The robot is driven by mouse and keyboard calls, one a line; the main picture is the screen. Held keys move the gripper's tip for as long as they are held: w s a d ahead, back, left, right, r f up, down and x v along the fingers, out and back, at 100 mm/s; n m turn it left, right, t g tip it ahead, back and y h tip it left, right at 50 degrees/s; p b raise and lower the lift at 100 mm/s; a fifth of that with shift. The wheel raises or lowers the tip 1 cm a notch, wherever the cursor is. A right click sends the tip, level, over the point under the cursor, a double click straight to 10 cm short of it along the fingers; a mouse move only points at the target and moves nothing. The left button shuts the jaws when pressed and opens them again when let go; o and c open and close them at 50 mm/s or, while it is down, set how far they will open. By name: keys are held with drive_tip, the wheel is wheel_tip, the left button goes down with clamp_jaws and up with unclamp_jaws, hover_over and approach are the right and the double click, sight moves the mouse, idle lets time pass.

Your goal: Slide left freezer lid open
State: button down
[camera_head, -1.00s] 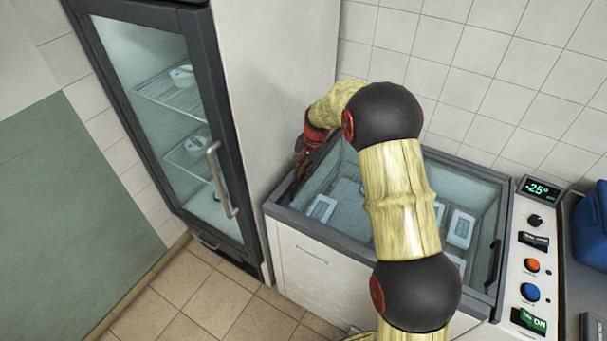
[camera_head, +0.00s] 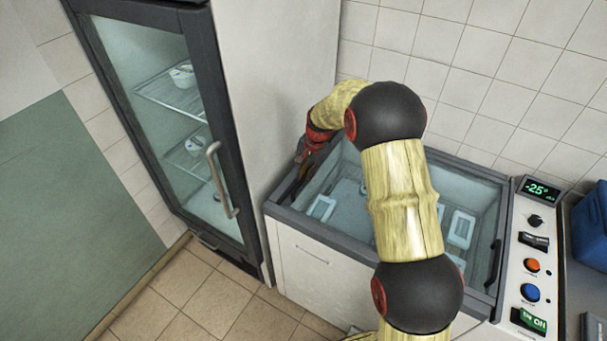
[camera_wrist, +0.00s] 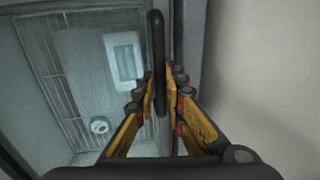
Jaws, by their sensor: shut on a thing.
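The chest freezer (camera_head: 300,258) stands right of the tall glass-door cabinet, its glass top showing white packs inside. The left freezer lid (camera_wrist: 75,60) is a glass pane, seen in the wrist view with a dark upright bar handle (camera_wrist: 157,35) along its right side. My gripper (camera_wrist: 162,85) has one finger on each side of this handle and is shut on it. My arm also covers the middle of the freezer top.
The tall cabinet (camera_head: 275,90) stands close against the freezer's left side. Another dark handle (camera_head: 492,266) is at the freezer's right edge, beside a control panel (camera_head: 530,265) reading about -25. A blue box (camera_head: 590,225) sits far right. The tiled floor (camera_head: 215,310) in front is clear.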

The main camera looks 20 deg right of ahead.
drive_tip(key=s+d+p, duration=0.1)
drive_tip(key=s+d, duration=1.9)
drive_tip(key=c, duration=1.9)
unclamp_jaws()
drive_tip(key=shift+o, duration=0.3)
drive_tip(key=shift+r, duration=0.1)
wheel_tip(320, 180, up, 12)
drive_tip(key=s+d, duration=0.1)
drive_tip(key=shift+s+d+f, duration=0.2)
drive_tip(key=shift+s+d, duration=0.15)
